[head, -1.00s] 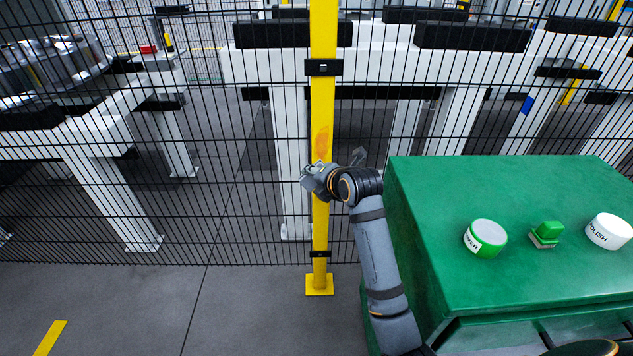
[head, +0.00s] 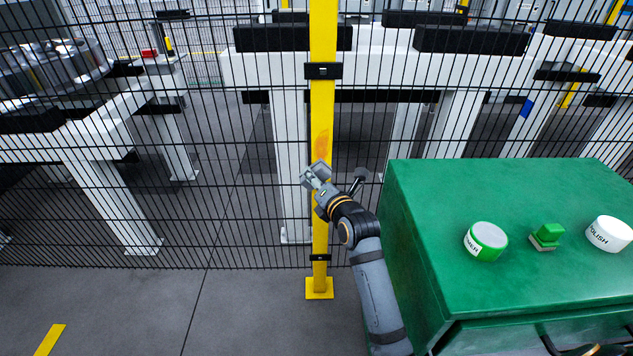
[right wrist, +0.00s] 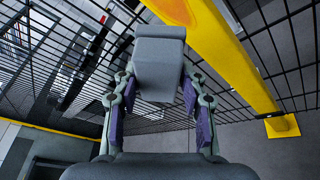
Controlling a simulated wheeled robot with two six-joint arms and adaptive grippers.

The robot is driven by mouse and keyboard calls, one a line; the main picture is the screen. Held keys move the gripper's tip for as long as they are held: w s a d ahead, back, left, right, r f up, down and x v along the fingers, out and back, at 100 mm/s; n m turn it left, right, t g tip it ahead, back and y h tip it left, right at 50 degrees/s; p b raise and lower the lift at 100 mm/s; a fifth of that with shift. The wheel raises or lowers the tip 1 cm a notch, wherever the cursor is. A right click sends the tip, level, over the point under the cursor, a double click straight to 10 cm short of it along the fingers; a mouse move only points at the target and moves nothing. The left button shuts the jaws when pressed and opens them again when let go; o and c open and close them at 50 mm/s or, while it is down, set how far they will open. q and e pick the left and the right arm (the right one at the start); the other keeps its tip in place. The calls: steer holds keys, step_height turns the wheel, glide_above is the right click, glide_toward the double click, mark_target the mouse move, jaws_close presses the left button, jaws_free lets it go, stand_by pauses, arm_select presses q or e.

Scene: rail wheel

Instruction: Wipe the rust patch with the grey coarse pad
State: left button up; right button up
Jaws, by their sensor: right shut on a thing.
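The rust patch (head: 321,142) is an orange-brown stain on the yellow fence post (head: 320,225), about halfway up. My right gripper (head: 320,182) is at the post just below the patch, pointing up and left. It is shut on the grey coarse pad (right wrist: 159,68), a grey block held between the purple-lined fingers in the right wrist view. The pad (head: 316,171) overlaps the post in the head view. I cannot tell whether it touches the post. The patch is uncovered in the head view. My left gripper is not in view.
A green cabinet (head: 440,210) stands to the right of my arm. On it are a white-and-green tin (head: 485,240), a green-handled pad (head: 546,235) and a white polish tin (head: 608,234). Black mesh fence (head: 230,190) runs on both sides of the post. The floor at left is clear.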

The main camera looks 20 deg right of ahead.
steer(key=w+b, duration=0.1)
steer(key=w, duration=0.1)
steer(key=w+d, duration=0.1)
steer(key=w, duration=0.1)
steer(key=shift+f+b, duration=0.15)
steer(key=shift+b, duration=0.2)
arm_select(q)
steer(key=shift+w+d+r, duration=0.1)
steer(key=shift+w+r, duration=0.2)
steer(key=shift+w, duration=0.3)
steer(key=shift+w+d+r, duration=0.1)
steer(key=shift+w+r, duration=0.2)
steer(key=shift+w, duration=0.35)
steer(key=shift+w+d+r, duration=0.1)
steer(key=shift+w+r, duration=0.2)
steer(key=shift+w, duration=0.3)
arm_select(e)
steer(key=shift+w+d, duration=0.3)
steer(key=shift+w, duration=0.4)
steer(key=shift+w+d, duration=0.25)
steer(key=shift+w, duration=0.65)
